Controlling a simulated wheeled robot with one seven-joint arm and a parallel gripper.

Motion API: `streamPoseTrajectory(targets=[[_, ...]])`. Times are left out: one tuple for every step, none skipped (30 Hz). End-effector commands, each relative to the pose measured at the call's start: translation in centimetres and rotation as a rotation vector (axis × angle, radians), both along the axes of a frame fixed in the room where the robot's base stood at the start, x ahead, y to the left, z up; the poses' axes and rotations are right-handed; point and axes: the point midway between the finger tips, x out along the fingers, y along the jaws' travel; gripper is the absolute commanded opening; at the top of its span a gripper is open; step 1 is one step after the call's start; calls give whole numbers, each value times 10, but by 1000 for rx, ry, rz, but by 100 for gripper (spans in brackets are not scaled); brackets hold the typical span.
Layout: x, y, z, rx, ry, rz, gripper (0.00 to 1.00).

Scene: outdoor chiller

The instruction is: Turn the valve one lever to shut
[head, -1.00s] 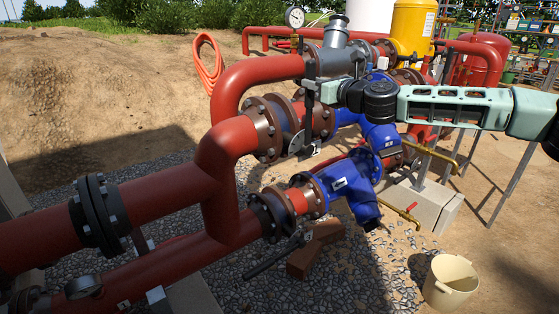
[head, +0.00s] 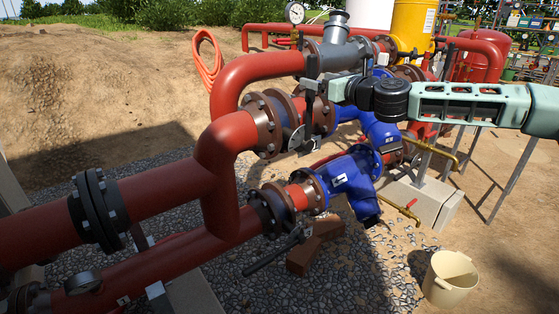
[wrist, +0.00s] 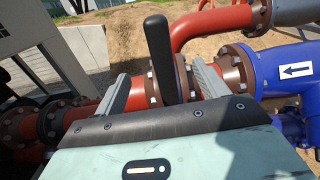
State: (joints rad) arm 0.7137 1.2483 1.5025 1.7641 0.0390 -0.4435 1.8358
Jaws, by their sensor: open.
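A black lever (wrist: 160,58) stands upright on the upper red pipe's valve, beside a brown flange (wrist: 236,70). In the wrist view it rises between the two grey fingers of my gripper (wrist: 160,85), which are open on either side of it with gaps showing. In the head view my gripper (head: 312,86) is at the lever (head: 313,64), above the upper valve between brown flanges; the fingers partly hide it there. A second dark lever (head: 268,256) sits low on the lower pipe's valve, slanting down left, away from my gripper.
Blue fittings (head: 352,180) join the red pipes (head: 170,195) on the right. A pressure gauge (head: 294,13) stands above and behind. A cream bucket (head: 450,280) and bricks (head: 308,250) are on the ground. The gravel at front centre is mostly clear.

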Motion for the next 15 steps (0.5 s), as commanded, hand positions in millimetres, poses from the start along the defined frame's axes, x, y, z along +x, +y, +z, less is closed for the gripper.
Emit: streamPoseTrajectory(targets=[[-5,-4,-1,1,1,-1,73],[-8,-6,-1,1,1,-1,73],[-12,-9,-1,0,1,0,73],[-15,-11,-1,-1,1,0,73],[-18,-13,-1,0,0,0,73],[-22,-15,-1,-1,-1,1,73],[-24,-17,-1,0,0,0,73],[-27,-19,-1,0,0,0,73],[-30,-21,-1,-1,1,0,73],[-32,-22,-1,0,1,0,73],[-34,-23,-1,0,1,-1,73],[-36,-24,0,1,1,0,73],[-37,-25,0,1,1,0,73],[-38,-25,0,1,1,1,73],[-38,-25,0,1,1,1,73]])
